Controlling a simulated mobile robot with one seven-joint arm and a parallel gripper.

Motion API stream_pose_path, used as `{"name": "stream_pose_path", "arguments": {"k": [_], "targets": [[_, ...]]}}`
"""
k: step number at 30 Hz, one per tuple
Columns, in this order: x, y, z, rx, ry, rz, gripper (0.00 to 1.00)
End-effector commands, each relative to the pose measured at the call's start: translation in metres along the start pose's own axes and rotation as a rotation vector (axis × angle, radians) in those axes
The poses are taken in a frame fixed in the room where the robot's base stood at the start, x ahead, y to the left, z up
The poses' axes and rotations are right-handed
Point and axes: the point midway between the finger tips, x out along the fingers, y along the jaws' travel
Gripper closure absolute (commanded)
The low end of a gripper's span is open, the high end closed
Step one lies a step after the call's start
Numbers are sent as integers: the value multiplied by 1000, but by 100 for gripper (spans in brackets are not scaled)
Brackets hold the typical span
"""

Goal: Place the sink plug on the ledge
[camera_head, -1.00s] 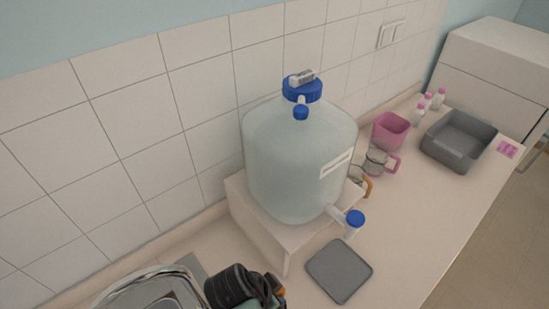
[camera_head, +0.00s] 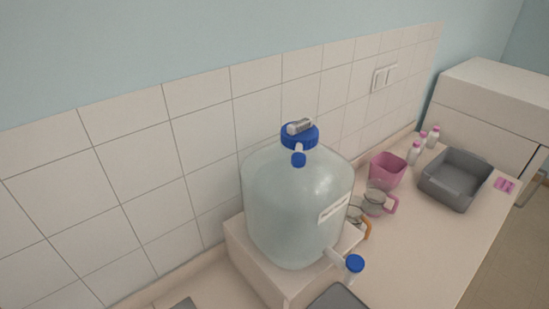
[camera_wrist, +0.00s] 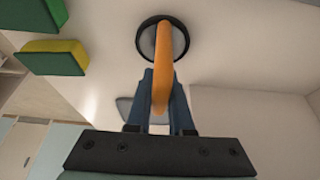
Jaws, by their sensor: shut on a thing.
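The sink plug (camera_wrist: 161,58) shows in the wrist view as an orange handle on a round grey disc with a black rim. My gripper (camera_wrist: 161,88) is shut on the orange handle, its two dark blue fingers one on each side. The disc is beyond the fingertips, over or against a pale surface; I cannot tell whether it touches. A narrow raised ledge (camera_head: 208,264) runs along the foot of the tiled wall in the head view. My gripper and the plug are out of the head view.
A large water carboy (camera_head: 290,205) with blue caps stands on a white block. To its right are jugs, a pink beaker (camera_head: 387,170), small bottles and a grey basin (camera_head: 455,180). In the wrist view, a green-and-yellow sponge (camera_wrist: 52,57) and another lie at upper left.

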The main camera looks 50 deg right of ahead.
Motion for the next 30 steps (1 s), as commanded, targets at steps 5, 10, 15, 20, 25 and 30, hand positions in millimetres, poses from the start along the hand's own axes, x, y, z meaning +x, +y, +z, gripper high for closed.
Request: {"name": "stream_pose_path", "arguments": {"k": [5, 10, 15, 20, 25, 30], "targets": [[2, 0, 1, 0, 0, 0, 59], [2, 0, 1, 0, 0, 1, 51], [1, 0, 0, 0, 0, 0, 51], [-8, -1, 0, -1, 1, -2, 51], [-36, -1, 0, -1, 1, -5, 51], [-71, -2, 0, -2, 1, -7, 51]]}}
